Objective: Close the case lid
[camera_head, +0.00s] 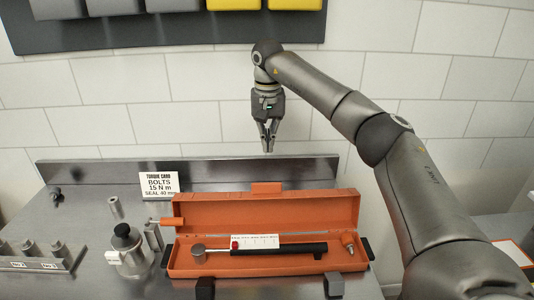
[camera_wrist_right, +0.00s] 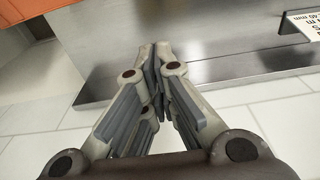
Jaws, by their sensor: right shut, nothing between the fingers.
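The orange case (camera_head: 195,269) lies open on the metal bench, its lid (camera_head: 330,205) standing up at the back with a tab on its top edge. Inside the case lies a torque wrench (camera_head: 280,250) with a dark handle and a round grey head at the left. My right gripper (camera_head: 268,150) is shut and empty, pointing down above and behind the raised lid, apart from it. The right wrist view shows its closed fingers (camera_wrist_right: 155,65) and an orange edge (camera_wrist_right: 220,25) at the top, probably the lid. My left gripper is not in view.
A card (camera_head: 159,184) reading "BOLTS 15 N m" stands behind the case. A metal fitting with a black knob (camera_head: 125,237) stands left of it. A rack (camera_head: 38,262) with several sockets is at far left. A low metal backsplash (camera_head: 100,178) runs behind.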

